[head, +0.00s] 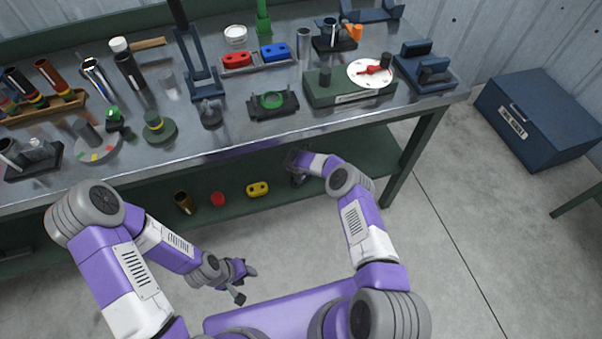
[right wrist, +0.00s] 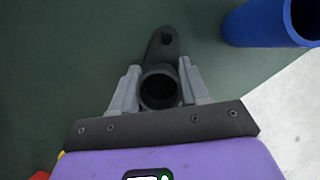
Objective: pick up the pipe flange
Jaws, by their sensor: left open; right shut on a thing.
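A dark grey pipe flange (right wrist: 165,60), with a round open collar and a lug with a hole, is in the right wrist view. My right gripper (right wrist: 160,88) is shut on its collar, one finger on each side. The flange is over the green lower shelf; I cannot tell whether it still touches it. In the head view my right gripper (head: 298,163) reaches under the bench's front edge, and the flange is hard to make out there. My left gripper (head: 246,285) is open and empty, over the floor in front of the bench.
The green lower shelf (head: 335,175) bears a yellow two-hole part (head: 257,189), a red cap (head: 218,199) and a brass tube (head: 183,202). A blue tube (right wrist: 262,22) lies near the flange. The metal benchtop (head: 215,140) above is crowded. A blue box (head: 540,115) stands right.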

